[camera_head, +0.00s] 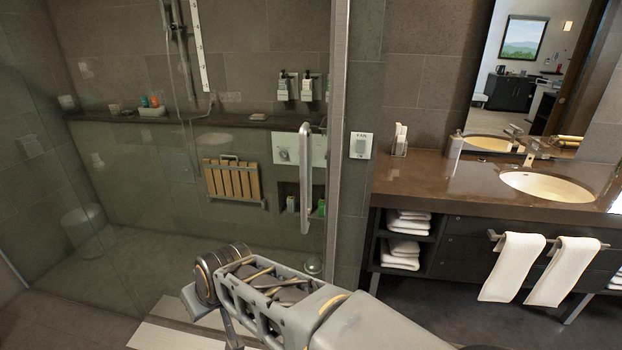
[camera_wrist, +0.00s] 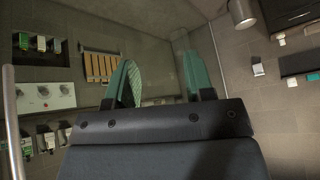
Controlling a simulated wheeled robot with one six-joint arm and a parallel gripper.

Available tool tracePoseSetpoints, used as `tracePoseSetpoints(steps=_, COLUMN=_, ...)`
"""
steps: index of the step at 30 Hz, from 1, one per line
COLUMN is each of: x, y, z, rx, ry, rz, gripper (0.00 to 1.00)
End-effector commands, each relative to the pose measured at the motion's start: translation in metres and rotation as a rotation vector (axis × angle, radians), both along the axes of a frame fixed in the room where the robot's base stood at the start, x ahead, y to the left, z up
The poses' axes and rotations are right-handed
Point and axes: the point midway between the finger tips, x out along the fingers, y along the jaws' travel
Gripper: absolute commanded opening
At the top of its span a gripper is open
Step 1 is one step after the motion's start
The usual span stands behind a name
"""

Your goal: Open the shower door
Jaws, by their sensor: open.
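The glass shower door (camera_head: 250,220) stands at the left of the head view and looks shut, with a metal frame post (camera_head: 337,150) at its right. Its upright metal bar handle (camera_head: 305,178) is near the right edge of the glass. In the wrist view a vertical metal bar, which looks like the handle (camera_wrist: 12,125), runs along the left edge. My gripper (camera_wrist: 155,80) shows there with two green fingers spread apart and nothing between them. The handle lies to the left of the fingers, apart from them. In the head view my arm covers the lower middle, and the fingertips are hidden.
Behind the glass are a wooden fold-down seat (camera_head: 234,180) and a ledge (camera_head: 200,119) with toiletries. At the right is a brown vanity counter (camera_head: 440,180) with a sink (camera_head: 548,185), folded towels (camera_head: 405,245) and hanging towels (camera_head: 512,267). Floor (camera_head: 440,310) shows below the vanity.

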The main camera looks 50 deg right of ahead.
Motion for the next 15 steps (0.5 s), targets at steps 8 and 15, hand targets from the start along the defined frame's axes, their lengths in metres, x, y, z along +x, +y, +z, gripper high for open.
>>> tracePoseSetpoints(steps=8, x=0.11, y=-0.091, z=0.033, rx=-0.04, ry=-0.546, rz=-0.362, gripper=0.48)
tracePoseSetpoints(steps=15, x=0.11, y=-0.211, z=0.047, rx=-0.338, ry=-0.796, rz=-0.8, gripper=0.48)
